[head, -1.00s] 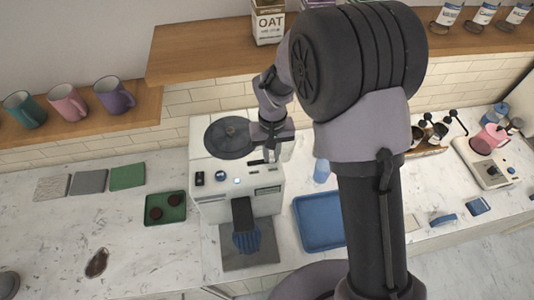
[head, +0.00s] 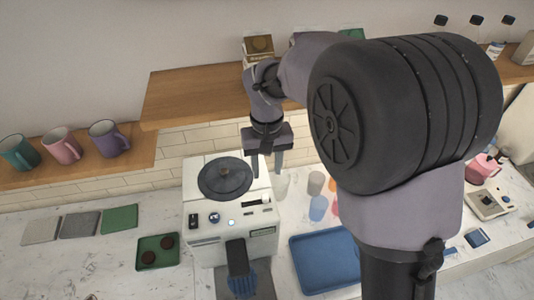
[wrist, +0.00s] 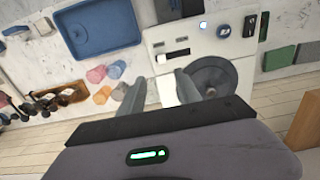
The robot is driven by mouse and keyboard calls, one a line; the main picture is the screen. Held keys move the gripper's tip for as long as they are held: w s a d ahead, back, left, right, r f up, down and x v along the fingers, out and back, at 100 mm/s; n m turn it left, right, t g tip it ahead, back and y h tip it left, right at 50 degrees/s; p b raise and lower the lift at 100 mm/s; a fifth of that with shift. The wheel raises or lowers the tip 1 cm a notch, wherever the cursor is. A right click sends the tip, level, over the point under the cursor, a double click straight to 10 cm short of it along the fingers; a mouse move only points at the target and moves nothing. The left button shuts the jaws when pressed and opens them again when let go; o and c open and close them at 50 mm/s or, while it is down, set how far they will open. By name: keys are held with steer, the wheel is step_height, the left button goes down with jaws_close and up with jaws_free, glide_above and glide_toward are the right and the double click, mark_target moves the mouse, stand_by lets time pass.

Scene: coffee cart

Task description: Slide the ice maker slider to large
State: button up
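The ice maker (head: 205,172) is a white box with a round dark lid on the counter; it also shows in the wrist view (wrist: 218,45). Its slider (head: 265,199) is a pale knob in a dark slot on the top, right of the buttons. The knob sits at the slot's right end in the head view and at the left end in the wrist view (wrist: 161,58). No size labels can be read. My gripper (head: 267,167) is open and empty, above and behind the slider, apart from it. Its two fingers also show in the wrist view (wrist: 157,80).
A blue tray (head: 325,282) lies right of the ice maker, with several coloured cups (head: 318,208) behind it. A green tray (head: 158,251) with dark discs lies left. A wooden shelf (head: 190,100) runs above the back, close to my arm.

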step_height(320, 180, up, 5)
steer(key=shift+r, duration=0.15)
stand_by(0.3)
steer(key=s+d+f+m+t+b, duration=0.2)
steer(key=s+d+f+b, duration=0.2)
steer(key=s+f+b, duration=0.2)
steer(key=s+d+f+m+t+y+b, duration=0.1)
steer(key=s+d+f+b, duration=0.3)
steer(key=b, duration=1.1)
steer(key=s+d+f+m+t+y+b, duration=0.1)
steer(key=s+d+f+m+b, duration=0.3)
steer(key=s+f+b, duration=0.6)
step_height(320, 180, down, 5)
steer(key=shift+s+d+r+t+b, duration=0.2)
steer(key=shift+t+b, duration=0.35)
steer(key=shift+t, duration=0.35)
steer(key=shift+a, duration=0.1)
